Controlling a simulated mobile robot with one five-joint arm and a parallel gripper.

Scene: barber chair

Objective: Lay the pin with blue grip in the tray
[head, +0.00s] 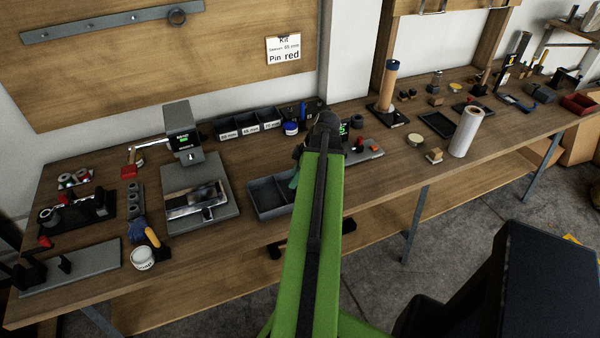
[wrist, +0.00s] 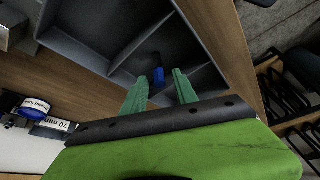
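In the head view the tray (head: 252,198) is at the front of the bench, partly hidden by my green arm. One green finger of my gripper (head: 294,180) shows over its right part.
A press on a grey base (head: 225,212) stands left of the tray. Labelled bins (head: 250,128) and a blue-banded pot (head: 290,128) are behind it. A grey plate with small parts (head: 365,157) lies to the right. The bench's front edge is close to the tray.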

